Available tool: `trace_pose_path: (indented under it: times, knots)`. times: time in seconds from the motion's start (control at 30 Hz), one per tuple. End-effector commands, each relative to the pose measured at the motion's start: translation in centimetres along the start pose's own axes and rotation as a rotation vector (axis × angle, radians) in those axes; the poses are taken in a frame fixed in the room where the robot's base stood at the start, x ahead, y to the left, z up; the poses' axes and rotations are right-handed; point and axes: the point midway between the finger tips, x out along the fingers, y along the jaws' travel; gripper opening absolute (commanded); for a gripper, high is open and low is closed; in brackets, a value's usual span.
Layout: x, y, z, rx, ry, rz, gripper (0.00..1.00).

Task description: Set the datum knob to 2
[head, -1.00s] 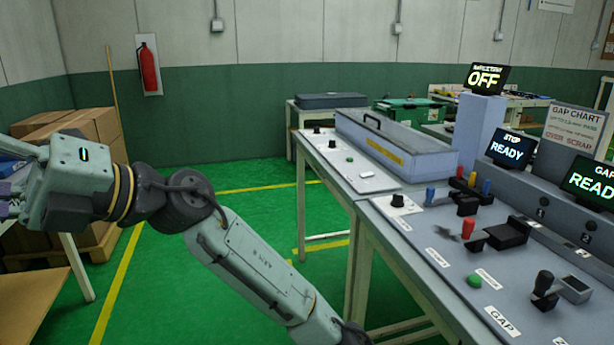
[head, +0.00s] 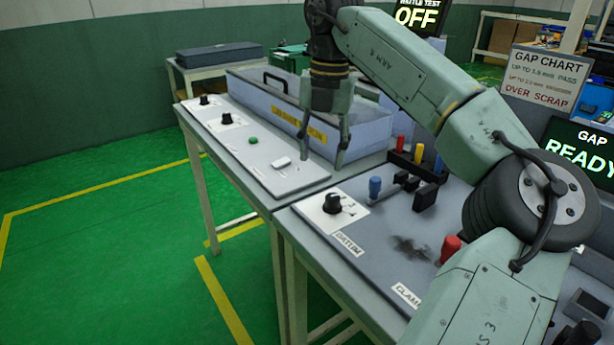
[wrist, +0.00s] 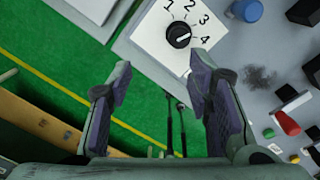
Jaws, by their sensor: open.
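The datum knob (head: 332,203) is a black round knob on a white square plate at the near left corner of the grey panel, behind the DATUM label (head: 347,244). In the wrist view the knob (wrist: 178,36) sits beside the numbers 1 to 4. Its white mark seems to lie on the 3–4 side, but is too small to be sure. My gripper (head: 323,148) is open, empty and pointing down, above and behind the knob in the head view. In the wrist view the fingers (wrist: 159,72) are apart, and the knob is beyond their tips, not between them.
Blue (head: 375,188), red (head: 450,248) and other coloured handles stand right of the knob. A neighbouring bench carries two more black knobs, a green button (head: 253,140) and a long grey bin (head: 250,92). My arm hides much of the panel's right side.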

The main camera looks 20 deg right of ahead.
Motion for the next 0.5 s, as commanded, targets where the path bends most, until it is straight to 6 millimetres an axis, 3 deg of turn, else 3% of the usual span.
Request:
trace_pose_path:
  times: [0.03,0.13,0.27,0.5]
  knots:
    - [-0.4,-1.5,0.2,0.040,-0.005,-0.026,0.46]
    - [-0.4,-2.9,0.4,0.074,-0.006,-0.054,0.46]
    - [1.0,-3.0,0.4,0.074,-0.003,-0.054,0.46]
    - [5.5,-3.1,0.3,0.069,-0.002,-0.050,0.46]
